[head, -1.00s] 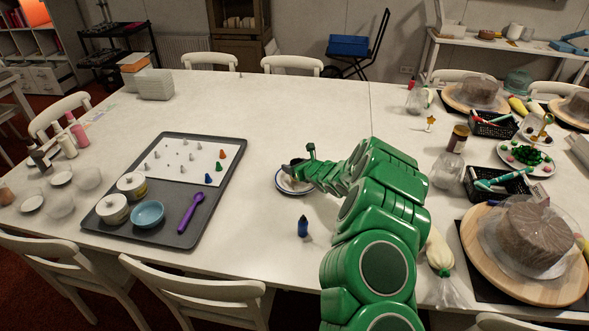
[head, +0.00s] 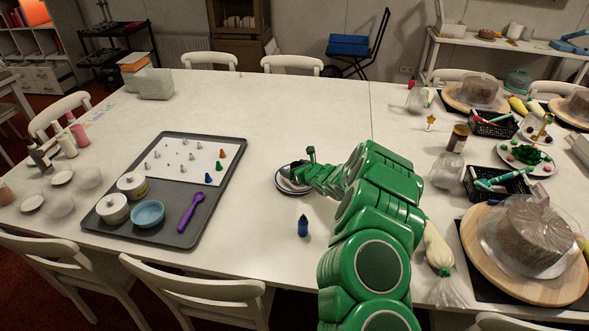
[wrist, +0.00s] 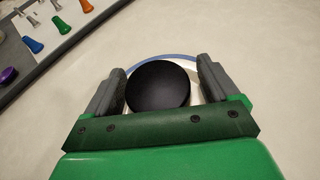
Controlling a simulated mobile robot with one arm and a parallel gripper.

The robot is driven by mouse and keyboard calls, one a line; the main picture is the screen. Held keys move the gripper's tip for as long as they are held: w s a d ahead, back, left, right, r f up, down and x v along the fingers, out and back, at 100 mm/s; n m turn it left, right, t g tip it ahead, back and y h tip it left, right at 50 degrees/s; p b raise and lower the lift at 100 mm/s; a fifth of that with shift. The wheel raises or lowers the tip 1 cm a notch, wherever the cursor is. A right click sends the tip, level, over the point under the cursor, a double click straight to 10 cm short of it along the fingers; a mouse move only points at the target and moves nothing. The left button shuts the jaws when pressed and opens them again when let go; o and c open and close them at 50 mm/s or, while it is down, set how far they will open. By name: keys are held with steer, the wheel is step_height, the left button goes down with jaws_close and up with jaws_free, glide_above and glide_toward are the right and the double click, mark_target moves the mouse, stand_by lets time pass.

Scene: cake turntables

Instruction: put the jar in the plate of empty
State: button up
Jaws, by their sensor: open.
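A round black-topped thing, which looks like the jar's lid (wrist: 158,87), shows between my fingers in the wrist view. It is seen from above, over a white plate with a blue rim (wrist: 160,57). The plate (head: 281,187) also shows in the head view, mid-table, partly covered by my gripper (head: 298,172). My gripper (wrist: 160,84) is open, with one finger on each side of the black lid. The jar's body is hidden under its lid, and I cannot tell whether its base touches the plate.
A grey tray (head: 222,192) with small piping tips, white pots, a blue bowl and a purple spoon lies left. Cakes, black baskets and a dark-lidded brown jar (head: 457,138) stand right.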

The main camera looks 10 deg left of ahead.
steer(key=shift+r, duration=0.15)
steer(key=shift+v, duration=5.4)
steer(key=shift+s+d+r, duration=0.15)
steer(key=shift+s+d, duration=0.25)
steer(key=shift+s, duration=0.05)
